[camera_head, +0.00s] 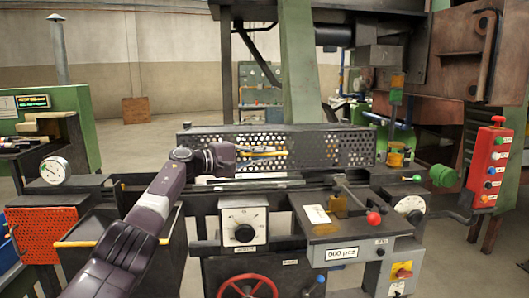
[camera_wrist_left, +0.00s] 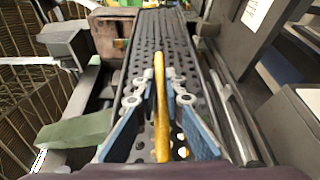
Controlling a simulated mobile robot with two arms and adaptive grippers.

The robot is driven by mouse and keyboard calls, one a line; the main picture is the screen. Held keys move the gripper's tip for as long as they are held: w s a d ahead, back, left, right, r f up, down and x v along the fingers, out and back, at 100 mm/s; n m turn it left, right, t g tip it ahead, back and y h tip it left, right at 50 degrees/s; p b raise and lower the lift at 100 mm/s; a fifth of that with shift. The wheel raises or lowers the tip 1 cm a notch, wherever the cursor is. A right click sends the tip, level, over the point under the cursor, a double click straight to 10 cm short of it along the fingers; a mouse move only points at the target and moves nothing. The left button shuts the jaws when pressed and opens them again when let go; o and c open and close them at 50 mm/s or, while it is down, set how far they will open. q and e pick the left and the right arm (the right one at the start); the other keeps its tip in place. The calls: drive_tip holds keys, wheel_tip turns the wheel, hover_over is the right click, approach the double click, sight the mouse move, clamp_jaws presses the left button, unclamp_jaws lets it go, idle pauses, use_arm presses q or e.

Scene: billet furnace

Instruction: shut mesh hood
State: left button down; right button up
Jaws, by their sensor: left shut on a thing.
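The mesh hood (camera_head: 335,148) is a long dark panel full of round holes, above the machine bed in the head view. Its perforated face is turned toward me, and I cannot tell whether it is fully shut. In the left wrist view the mesh hood (camera_wrist_left: 157,40) runs away from the camera. A yellow bar handle (camera_head: 265,154) lies along its front. My left gripper (camera_head: 243,154) is shut on this handle. In the left wrist view the yellow handle (camera_wrist_left: 161,120) passes between the blue-grey fingers of the left gripper (camera_wrist_left: 160,88). My right gripper is not in view.
Dials, a red-knobbed lever (camera_head: 373,217) and a red handwheel (camera_head: 248,287) sit on the machine front. A green post (camera_head: 298,60) rises behind the hood. A red button box (camera_head: 489,168) stands at right. Open floor shows at back left.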

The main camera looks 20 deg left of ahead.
use_arm(q)
drive_tip(key=shift+a+r, duration=0.1)
drive_tip(key=shift+a, duration=0.05)
drive_tip(key=c, duration=2.4)
unclamp_jaws()
drive_tip(key=shift+o, duration=0.5)
drive_tip(key=shift+w, duration=0.1)
drive_tip(key=v, duration=1.2)
drive_tip(key=shift+f, duration=0.3)
drive_tip(key=shift+w+f, duration=0.1)
